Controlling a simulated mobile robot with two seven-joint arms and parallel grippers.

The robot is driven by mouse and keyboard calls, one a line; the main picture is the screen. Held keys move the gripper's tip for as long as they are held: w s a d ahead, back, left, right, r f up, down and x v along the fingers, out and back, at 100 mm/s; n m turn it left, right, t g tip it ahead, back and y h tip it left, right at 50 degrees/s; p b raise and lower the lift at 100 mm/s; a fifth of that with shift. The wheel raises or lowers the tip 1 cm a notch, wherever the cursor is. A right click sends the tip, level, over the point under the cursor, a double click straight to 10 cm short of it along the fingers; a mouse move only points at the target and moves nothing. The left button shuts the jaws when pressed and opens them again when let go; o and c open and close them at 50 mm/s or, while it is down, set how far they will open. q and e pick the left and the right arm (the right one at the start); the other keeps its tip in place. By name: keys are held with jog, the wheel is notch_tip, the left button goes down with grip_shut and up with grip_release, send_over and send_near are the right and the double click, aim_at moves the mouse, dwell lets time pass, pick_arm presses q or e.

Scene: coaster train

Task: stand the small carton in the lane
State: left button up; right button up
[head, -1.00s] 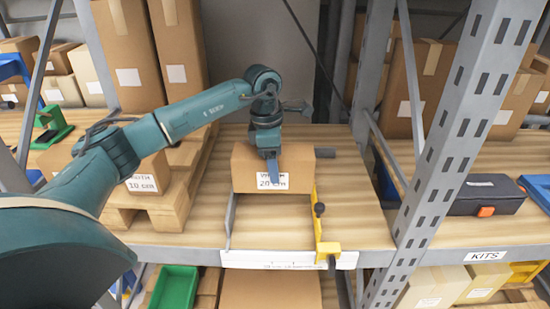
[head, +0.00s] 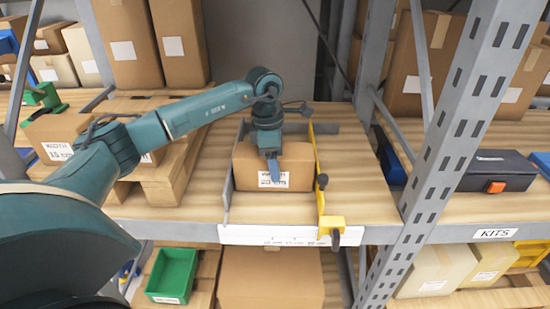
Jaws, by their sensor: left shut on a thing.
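A brown carton (head: 300,172) with a white label, partly covered, is between the lane's grey left guide (head: 227,190) and yellow right guide (head: 320,190). It looks upright, close to both guides; whether its base touches the shelf is hidden. My left gripper (head: 272,168) comes from above and is shut on this carton, one blue finger down its front face. My right gripper is out of view.
A white scale strip (head: 240,235) runs along the shelf edge before the lane. A yellow clamp with a black knob (head: 332,225) stands at its right end. The grey rack post (head: 455,120) is further right. Bare shelf (head: 365,185) lies between.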

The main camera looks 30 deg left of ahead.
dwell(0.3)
pick_arm(q)
jog(key=o, duration=1.2)
jog(key=shift+c, duration=0.2)
jog(key=o, duration=0.3)
jog(key=shift+f, duration=0.1)
jog(key=shift+o, duration=0.3)
jog(key=r, duration=0.4)
jog(key=a+r, duration=0.1)
jog(key=r, duration=0.3)
jog(key=s+r, duration=0.1)
jog(key=r, duration=0.4)
jog(key=shift+a, duration=0.15)
